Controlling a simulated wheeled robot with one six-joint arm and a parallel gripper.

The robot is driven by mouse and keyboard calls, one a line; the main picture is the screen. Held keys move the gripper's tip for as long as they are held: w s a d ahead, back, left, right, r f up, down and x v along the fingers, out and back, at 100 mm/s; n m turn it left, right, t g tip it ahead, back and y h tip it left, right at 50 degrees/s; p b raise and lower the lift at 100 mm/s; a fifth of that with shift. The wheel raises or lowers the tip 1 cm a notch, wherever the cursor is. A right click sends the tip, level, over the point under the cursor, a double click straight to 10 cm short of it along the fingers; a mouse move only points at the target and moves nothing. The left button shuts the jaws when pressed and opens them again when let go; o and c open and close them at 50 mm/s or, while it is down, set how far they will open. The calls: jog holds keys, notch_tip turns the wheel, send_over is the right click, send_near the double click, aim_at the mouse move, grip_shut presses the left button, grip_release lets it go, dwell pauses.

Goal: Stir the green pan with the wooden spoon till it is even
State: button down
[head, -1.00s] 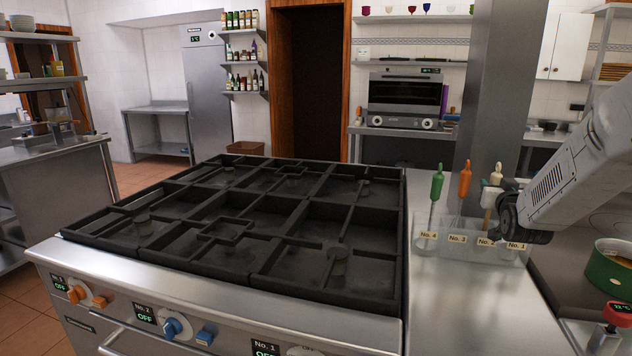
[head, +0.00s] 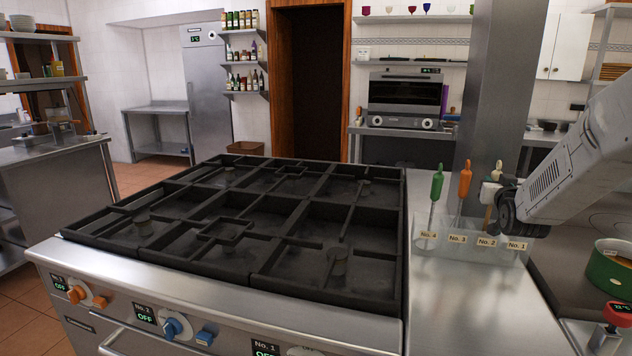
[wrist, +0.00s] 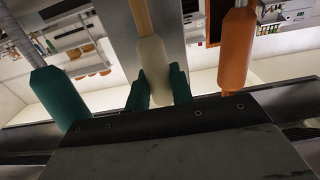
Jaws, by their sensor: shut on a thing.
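The green pan (head: 608,272) stands at the right edge of the head view with brownish contents, partly cut off. The wooden spoon (head: 487,217) stands upright in the clear holder (head: 470,250), near the label No. 2. Its pale handle (wrist: 155,72) and wooden shaft (wrist: 142,18) show in the wrist view. My gripper (head: 492,194) is shut on the pale handle, with one dark green finger on each side (wrist: 155,88). The spoon's lower end is hard to make out in the holder.
A green-handled tool (head: 436,190) and an orange-handled tool (head: 463,185) stand in the same holder. The black-grated stove (head: 240,225) is empty on the left. A red-topped device (head: 616,313) stands in front of the pan. Bare steel counter lies before the holder.

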aim_at(500, 160)
jog(key=shift+r, duration=5.75)
jog(key=shift+a, duration=0.15)
